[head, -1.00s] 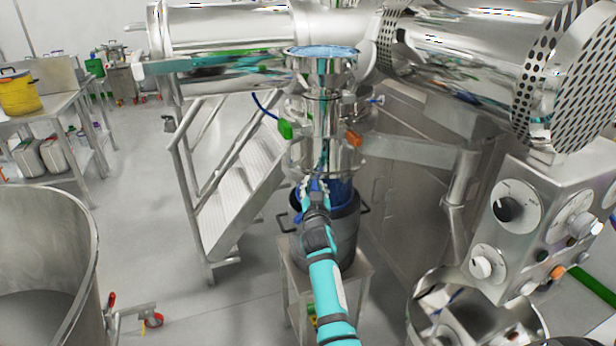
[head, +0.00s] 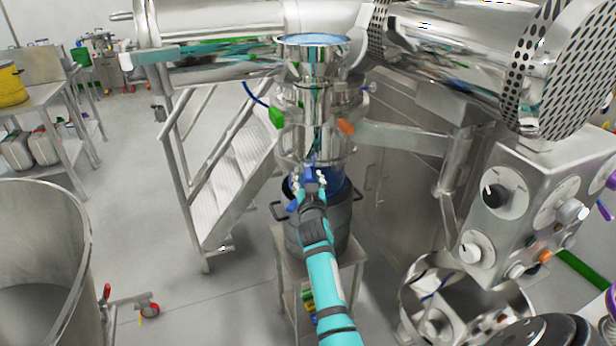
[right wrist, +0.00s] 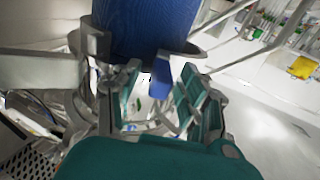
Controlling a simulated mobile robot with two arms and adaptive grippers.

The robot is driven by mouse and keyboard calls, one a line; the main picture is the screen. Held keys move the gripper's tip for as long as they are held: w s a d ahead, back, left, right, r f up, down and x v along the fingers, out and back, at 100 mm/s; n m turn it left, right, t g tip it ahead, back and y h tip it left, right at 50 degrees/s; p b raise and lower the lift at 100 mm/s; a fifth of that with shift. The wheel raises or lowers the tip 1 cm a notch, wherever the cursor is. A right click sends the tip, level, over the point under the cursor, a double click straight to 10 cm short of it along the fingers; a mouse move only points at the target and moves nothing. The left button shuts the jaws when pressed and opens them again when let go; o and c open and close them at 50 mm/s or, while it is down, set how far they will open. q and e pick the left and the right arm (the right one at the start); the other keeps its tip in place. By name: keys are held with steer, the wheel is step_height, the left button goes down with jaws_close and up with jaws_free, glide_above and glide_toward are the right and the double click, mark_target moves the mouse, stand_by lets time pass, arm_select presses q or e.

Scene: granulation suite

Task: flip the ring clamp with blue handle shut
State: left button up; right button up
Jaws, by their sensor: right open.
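The blue handle (head: 308,172) of the ring clamp shows just above my right gripper (head: 311,182), below the steel column and above the dark drum. In the right wrist view the blue handle (right wrist: 164,70) stands out from the steel clamp band (right wrist: 199,57) around a blue sleeve (right wrist: 150,28). My right gripper (right wrist: 155,98) is open there, with the handle at its fingertips between the two teal fingers. I cannot tell whether either finger touches it. Most of the band is hidden in the head view. My left gripper is not in view.
A green handle (head: 276,116) and an orange handle (head: 346,126) sit higher on the steel column (head: 314,98). The dark drum (head: 341,225) stands on a small steel stand. Steps (head: 232,180) are at left, a control box (head: 530,195) at right.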

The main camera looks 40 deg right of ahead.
steer(key=v, duration=0.6)
steer(key=shift+s+a, duration=0.1)
steer(key=shift+s, duration=0.05)
